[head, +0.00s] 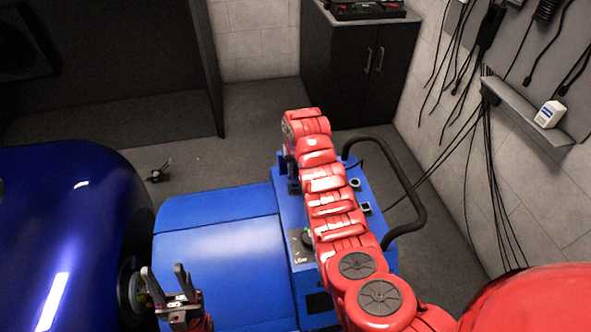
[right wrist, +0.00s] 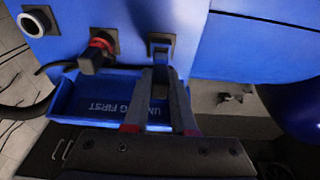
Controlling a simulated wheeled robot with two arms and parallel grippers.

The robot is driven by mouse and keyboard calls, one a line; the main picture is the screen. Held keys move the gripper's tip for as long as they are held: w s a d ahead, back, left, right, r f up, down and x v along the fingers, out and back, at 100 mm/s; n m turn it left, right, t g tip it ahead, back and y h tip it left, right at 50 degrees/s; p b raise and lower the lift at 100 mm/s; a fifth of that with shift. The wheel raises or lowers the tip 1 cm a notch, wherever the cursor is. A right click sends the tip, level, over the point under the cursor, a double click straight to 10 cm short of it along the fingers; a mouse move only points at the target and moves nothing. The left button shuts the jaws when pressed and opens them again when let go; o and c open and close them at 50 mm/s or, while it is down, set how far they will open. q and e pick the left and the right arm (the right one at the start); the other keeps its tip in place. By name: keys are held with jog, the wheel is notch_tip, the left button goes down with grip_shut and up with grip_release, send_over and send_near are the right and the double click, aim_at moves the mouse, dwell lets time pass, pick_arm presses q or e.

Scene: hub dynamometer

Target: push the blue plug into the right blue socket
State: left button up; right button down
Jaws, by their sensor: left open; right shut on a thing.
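My right gripper (right wrist: 161,80) is shut on a dark plug (right wrist: 160,70), which I take to be the blue plug; its colour is hard to make out. In the right wrist view the plug's far end is right at a socket with blue parts (right wrist: 160,42) on the blue panel. I cannot tell whether the plug is apart from the socket, touching it or partly in. In the head view the right gripper is hidden behind my red right arm. My left gripper (head: 168,280) is open and empty at the lower left, beside the blue machine.
A red-ringed black fitting (right wrist: 97,50) and a white-ringed socket (right wrist: 33,23) sit left of the socket. A blue tray (right wrist: 65,100) with white lettering lies below. A black handle bar (head: 412,185) stands right of the blue machine (head: 215,220). Cables (head: 478,160) hang along the wall.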

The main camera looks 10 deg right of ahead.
aim_at(296, 179)
jog(key=shift+f, duration=0.2)
jog(key=shift+f+b, duration=1)
jog(key=shift+f, duration=0.4)
jog(key=shift+r, duration=0.1)
jog(key=c, duration=0.7)
grip_release()
jog(key=shift+o, duration=0.2)
